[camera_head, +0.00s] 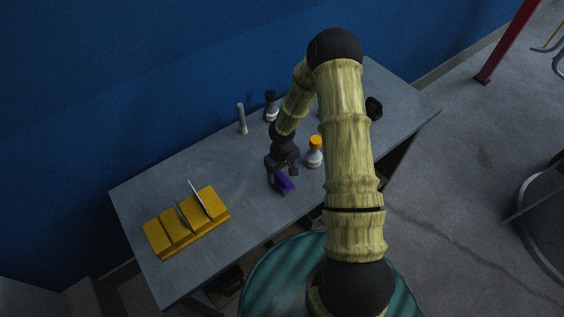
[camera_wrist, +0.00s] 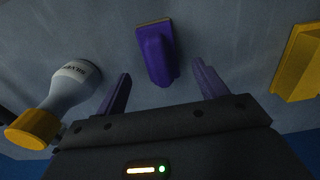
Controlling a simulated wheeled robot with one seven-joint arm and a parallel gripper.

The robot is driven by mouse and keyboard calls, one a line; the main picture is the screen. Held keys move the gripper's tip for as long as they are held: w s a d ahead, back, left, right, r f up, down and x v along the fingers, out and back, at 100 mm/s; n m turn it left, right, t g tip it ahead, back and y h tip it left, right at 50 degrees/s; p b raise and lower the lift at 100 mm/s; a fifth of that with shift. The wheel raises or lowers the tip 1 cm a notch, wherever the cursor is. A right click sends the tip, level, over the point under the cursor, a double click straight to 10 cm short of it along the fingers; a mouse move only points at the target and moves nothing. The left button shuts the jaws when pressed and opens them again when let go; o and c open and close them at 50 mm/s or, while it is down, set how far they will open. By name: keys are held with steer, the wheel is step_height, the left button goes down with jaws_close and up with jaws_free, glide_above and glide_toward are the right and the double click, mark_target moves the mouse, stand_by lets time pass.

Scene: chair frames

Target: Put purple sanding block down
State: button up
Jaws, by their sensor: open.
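The purple sanding block (camera_wrist: 156,52) shows in the wrist view just beyond my fingertips, between their lines. It appears to rest on the grey table (camera_wrist: 225,30). In the head view the sanding block (camera_head: 284,184) sits on the table near its front edge, right by my gripper (camera_head: 281,172). My gripper (camera_wrist: 160,88) is open, with a finger on each side and nothing held between them. In the head view, part of the block is hidden by the gripper.
A bottle with a yellow cap (camera_head: 315,152) stands close to the right of my gripper. A yellow slotted rack (camera_head: 187,225) holding thin sheets is at the left. A grey cylinder (camera_head: 242,118) and a dark-capped bottle (camera_head: 271,106) stand behind. Bare table lies between rack and block.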

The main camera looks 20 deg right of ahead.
steer(key=shift+r+b, duration=0.55)
steer(key=shift+r, duration=2.6)
step_height(320, 180, up, 14)
steer(key=f+m, duration=0.1)
steer(key=m, duration=0.1)
glide_above(283, 177)
steer(key=s, duration=0.7)
steer(key=s+r+m+t, duration=0.2)
steer(key=s+r, duration=0.5)
steer(key=shift+s+r+t, duration=0.3)
steer(key=shift+s+r, duration=0.05)
steer(key=shift+r, duration=0.05)
steer(key=shift+a, duration=0.1)
